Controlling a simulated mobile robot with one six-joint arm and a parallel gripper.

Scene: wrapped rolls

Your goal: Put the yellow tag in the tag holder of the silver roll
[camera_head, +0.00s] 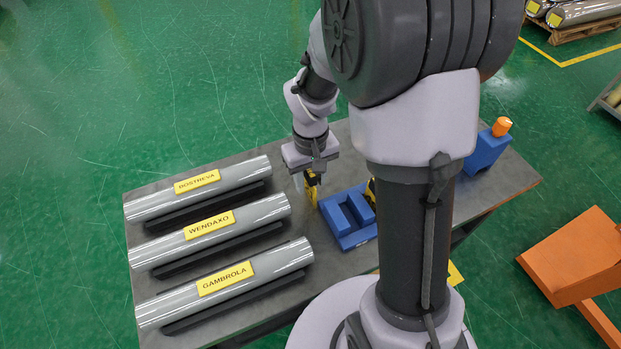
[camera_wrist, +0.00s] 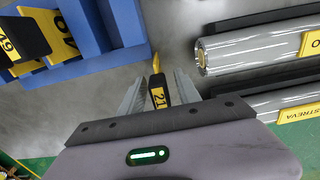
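My gripper (camera_head: 314,172) points down above the table, between the rolls and the blue tray. In the wrist view its fingers (camera_wrist: 160,86) stand on both sides of a tag (camera_wrist: 158,92) with a black block marked "21" and a yellow plate; it appears held. The yellow plate also shows under the gripper in the head view (camera_head: 311,192). Three silver rolls with yellow labels lie on the left: BOSTREVA (camera_head: 236,174), WENDAXO (camera_head: 262,211) and GAMBROLA (camera_head: 285,259). Two rolls show at the right of the wrist view (camera_wrist: 250,48). I cannot make out a tag holder.
The blue tray (camera_head: 364,236) is right of the gripper. In the wrist view, another black-and-yellow tag marked "49" (camera_wrist: 22,38) is at the tray. A blue block (camera_head: 484,155) with an orange top stands at the table's right. My arm hides part of the table.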

